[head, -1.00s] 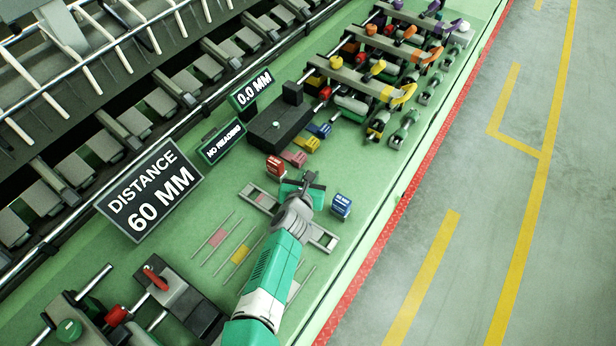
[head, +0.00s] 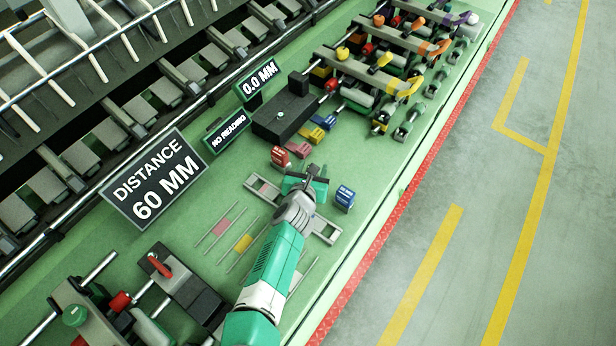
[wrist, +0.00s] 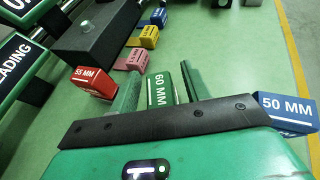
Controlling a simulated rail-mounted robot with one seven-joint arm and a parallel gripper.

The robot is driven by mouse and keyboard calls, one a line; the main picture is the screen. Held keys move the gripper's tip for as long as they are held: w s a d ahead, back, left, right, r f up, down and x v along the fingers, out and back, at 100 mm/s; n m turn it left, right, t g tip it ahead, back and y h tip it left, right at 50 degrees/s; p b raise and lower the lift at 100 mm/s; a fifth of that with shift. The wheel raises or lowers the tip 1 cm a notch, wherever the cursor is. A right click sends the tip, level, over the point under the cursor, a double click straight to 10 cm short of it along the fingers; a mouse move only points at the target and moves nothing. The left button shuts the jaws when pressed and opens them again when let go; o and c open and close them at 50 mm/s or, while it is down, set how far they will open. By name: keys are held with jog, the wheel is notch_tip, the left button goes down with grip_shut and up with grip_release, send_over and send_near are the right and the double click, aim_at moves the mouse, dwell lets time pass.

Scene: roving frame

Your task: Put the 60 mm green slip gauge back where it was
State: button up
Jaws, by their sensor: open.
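The green slip gauge, marked 60 MM (wrist: 160,90), shows in the wrist view between the two fingers of my open gripper (wrist: 159,88). There is a visible gap at least on its right side. Its lower part is hidden by the gripper body. In the head view my gripper (head: 308,182) is low over a grey slotted rack (head: 263,190), and the gauge cannot be made out clearly there. The red 55 MM gauge (wrist: 91,82) is left of the fingers, and the blue 50 MM gauge (wrist: 287,108) is to the right.
Pink (head: 299,148), yellow (head: 311,134) and blue (head: 324,121) blocks lie by a black box (head: 284,115). A sign reads DISTANCE 60 MM (head: 155,182); others read 0.0 MM (head: 260,80) and NO READING (head: 227,133). Clamps with coloured knobs stand farther back.

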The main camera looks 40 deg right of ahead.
jog(key=v, duration=1.1)
jog(key=shift+s+a, duration=0.2)
